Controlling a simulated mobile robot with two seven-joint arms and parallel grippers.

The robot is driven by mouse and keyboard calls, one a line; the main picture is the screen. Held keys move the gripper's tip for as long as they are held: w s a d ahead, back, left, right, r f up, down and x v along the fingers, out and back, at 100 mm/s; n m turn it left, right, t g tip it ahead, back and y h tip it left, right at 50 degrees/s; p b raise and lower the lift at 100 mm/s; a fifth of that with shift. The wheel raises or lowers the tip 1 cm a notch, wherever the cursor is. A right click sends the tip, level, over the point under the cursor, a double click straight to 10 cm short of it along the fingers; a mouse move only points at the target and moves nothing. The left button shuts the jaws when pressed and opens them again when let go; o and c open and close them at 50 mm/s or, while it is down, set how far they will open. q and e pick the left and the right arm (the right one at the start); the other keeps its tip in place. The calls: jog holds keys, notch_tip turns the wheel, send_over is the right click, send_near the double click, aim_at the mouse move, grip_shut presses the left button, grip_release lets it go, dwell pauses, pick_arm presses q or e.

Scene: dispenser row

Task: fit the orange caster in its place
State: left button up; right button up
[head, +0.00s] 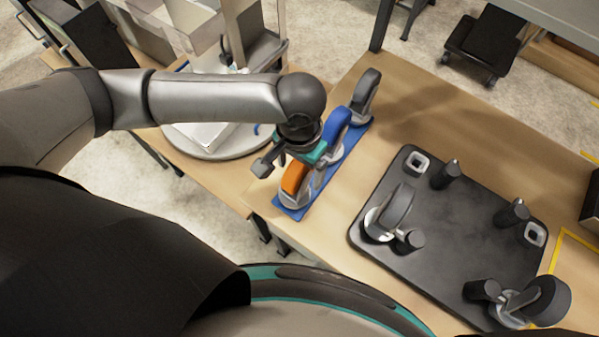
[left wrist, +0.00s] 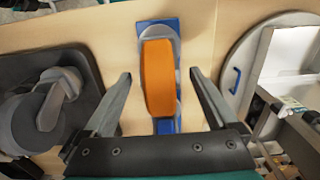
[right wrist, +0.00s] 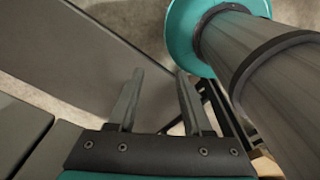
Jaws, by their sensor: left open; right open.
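The orange caster (head: 294,178) stands at the near end of a blue strip (head: 290,213) on the wooden table. In the left wrist view the orange caster (left wrist: 158,77) lies between and beyond the open fingers, apart from them. My left gripper (head: 281,160) is open and empty above the orange caster. A black plate (head: 455,225) on the right carries a grey caster (head: 393,212) at its left corner and a dark caster (head: 535,300) at its near right corner. Two square sockets, one at far left (head: 416,162) and one at right (head: 535,234), look empty. My right gripper (right wrist: 158,105) is open and empty.
A blue caster (head: 336,127) and a grey caster (head: 365,92) stand behind the orange one on the strip. Dark posts (head: 447,174) rise from the plate beside its corners. A round grey turntable (head: 225,146) lies to the left. Bare table separates strip and plate.

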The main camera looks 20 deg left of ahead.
pick_arm(q)
jog(key=shift+f, duration=1.6)
grip_shut()
jog(key=shift+w+r, duration=0.1)
jog(key=shift+r, duration=0.05)
